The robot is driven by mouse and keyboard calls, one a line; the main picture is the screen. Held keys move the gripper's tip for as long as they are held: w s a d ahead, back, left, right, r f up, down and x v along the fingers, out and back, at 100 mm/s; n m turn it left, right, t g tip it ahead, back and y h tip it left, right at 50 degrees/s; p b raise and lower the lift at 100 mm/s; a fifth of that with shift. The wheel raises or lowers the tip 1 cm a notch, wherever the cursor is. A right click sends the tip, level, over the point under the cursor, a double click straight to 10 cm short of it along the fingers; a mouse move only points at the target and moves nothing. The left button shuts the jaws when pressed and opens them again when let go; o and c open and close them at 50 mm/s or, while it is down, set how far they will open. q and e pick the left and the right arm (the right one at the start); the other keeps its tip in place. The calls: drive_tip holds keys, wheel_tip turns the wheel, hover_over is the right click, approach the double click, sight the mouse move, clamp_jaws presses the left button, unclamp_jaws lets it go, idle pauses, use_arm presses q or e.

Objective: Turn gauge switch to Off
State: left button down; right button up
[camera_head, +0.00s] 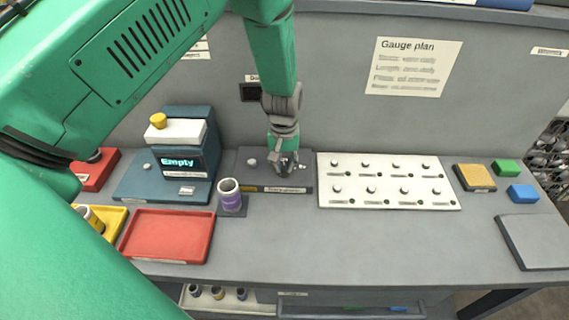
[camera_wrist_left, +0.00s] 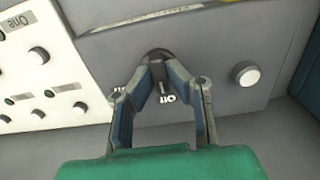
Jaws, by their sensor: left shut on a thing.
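The gauge switch is a dark knob (camera_wrist_left: 158,52) on a dark grey panel (camera_head: 268,180) at the back middle of the bench. My left gripper (camera_head: 286,166) comes down on it from above, and its fingertips are closed around the knob, as the left wrist view also shows (camera_wrist_left: 157,62). Upside-down lettering that looks like Off (camera_wrist_left: 167,99) sits between the fingers in the wrist view, with a short light mark just above it. The fingers hide most of the knob, so its exact pointing is hard to tell. My right gripper is not in view.
A round white button (camera_wrist_left: 248,77) sits beside the switch on the same panel. A white board with several knobs (camera_head: 390,203) is to the right. A blue device reading Empty (camera_head: 181,162) and a purple-labelled cup (camera_head: 230,200) are to the left. The front middle is clear.

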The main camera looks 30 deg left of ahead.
sight(284, 166)
use_arm(q)
drive_tip(key=shift+s+d+f, duration=0.1)
drive_tip(key=shift+s+f, duration=0.05)
drive_tip(key=shift+s, duration=0.05)
drive_tip(key=c, duration=1.6)
unclamp_jaws()
drive_tip(key=shift+w, duration=0.15)
drive_tip(key=shift+r, duration=0.25)
wheel_tip(284, 166, up, 12)
drive_tip(key=shift+f, duration=0.25)
